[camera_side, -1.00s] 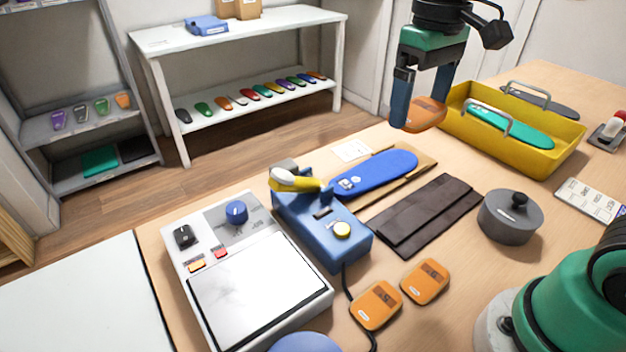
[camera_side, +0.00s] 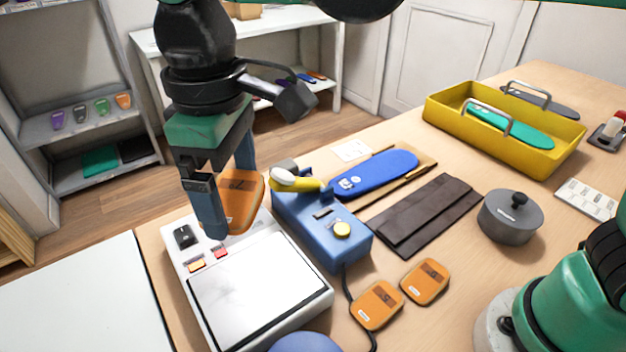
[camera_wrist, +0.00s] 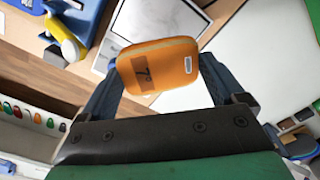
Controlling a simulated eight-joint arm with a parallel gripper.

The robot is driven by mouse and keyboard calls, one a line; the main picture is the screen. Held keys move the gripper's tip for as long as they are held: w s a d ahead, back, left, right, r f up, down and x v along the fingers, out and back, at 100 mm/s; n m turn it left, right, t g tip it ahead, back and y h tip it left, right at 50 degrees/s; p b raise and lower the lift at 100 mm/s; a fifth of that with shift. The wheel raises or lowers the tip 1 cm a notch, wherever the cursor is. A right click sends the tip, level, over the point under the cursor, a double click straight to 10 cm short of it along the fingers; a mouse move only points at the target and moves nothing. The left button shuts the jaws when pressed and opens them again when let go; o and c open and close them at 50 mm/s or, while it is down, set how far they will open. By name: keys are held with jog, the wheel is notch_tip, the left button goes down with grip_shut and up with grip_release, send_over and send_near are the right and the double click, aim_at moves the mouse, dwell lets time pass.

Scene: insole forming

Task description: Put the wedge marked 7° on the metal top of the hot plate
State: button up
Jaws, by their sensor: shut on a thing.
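My gripper (camera_side: 232,200) is shut on an orange wedge (camera_side: 241,200), held above the back part of the hot plate unit. In the wrist view the wedge (camera_wrist: 158,66) sits between the fingers (camera_wrist: 165,85), with a dark patch that seems to read 7°. The hot plate (camera_side: 178,262) is a white unit with a pale metal top (camera_side: 258,285), which is bare.
A blue device with a yellow handle (camera_side: 322,230) stands close to the hot plate's right. Beyond it are a blue insole (camera_side: 374,174), a dark folded cloth (camera_side: 425,215), a grey round weight (camera_side: 510,218) and a yellow tray (camera_side: 480,142).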

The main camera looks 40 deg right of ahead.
aim_at(256, 282)
notch_tip(256, 282, down, 14)
jog(key=shift+r, duration=0.1)
dwell(0.5)
jog(key=o, duration=0.9)
notch_tip(256, 282, up, 11)
jog(key=shift+r, duration=0.3)
jog(key=shift+w+d+r, duration=0.1)
jog(key=shift+d+r, duration=0.1)
jog(key=shift+d, duration=0.05)
jog(key=d+f+m+t, duration=0.2)
jog(key=d+m+t, duration=0.1)
jog(key=d, duration=0.8)
jog(key=s+d+f+m+t, duration=0.1)
jog(key=d+m+t, duration=0.3)
jog(key=d, duration=0.8)
jog(key=shift+s+f+m, duration=0.2)
jog(key=shift+f+m, duration=0.3)
jog(key=shift+m, duration=0.5)
